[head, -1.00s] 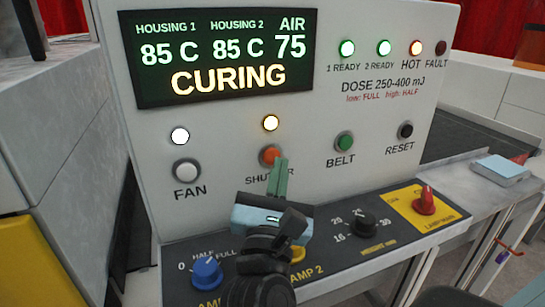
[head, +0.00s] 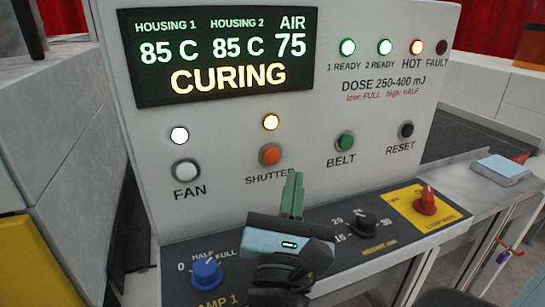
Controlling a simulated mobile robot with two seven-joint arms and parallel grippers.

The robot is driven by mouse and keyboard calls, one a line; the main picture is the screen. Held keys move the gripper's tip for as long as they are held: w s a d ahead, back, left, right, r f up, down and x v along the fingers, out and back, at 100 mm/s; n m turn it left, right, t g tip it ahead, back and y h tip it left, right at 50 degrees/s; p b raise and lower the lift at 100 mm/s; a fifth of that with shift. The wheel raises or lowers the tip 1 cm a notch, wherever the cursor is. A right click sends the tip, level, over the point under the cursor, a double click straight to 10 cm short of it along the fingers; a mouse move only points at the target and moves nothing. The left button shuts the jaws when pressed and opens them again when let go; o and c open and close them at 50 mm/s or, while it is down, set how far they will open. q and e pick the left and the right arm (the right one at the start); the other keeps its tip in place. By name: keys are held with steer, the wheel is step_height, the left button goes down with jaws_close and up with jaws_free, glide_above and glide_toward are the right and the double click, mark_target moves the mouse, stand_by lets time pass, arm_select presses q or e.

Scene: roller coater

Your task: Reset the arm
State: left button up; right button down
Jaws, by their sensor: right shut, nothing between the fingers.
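My right gripper (head: 293,192) is shut and empty, its green fingers pointing up in front of the control panel (head: 225,215). It is below and a little right of the orange SHUTTER button (head: 270,155), apart from it in the picture. The gripper and wrist cover the LAMP 2 knob and part of the lower panel. The display (head: 220,55) reads CURING, 85 C for both housings and AIR 75. My left gripper is not in view.
The FAN button (head: 186,171), BELT button (head: 345,142) and RESET button (head: 406,130) are on the upright panel. The blue LAMP 1 knob (head: 206,272), black height knob (head: 364,222) and red knob (head: 426,201) stick out from the lower panel. A pale blue block (head: 502,168) lies at right.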

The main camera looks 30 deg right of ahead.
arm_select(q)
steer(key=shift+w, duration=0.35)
arm_select(e)
steer(key=shift+a+f, duration=0.1)
steer(key=shift+f, duration=0.1)
steer(key=shift+w, duration=0.1)
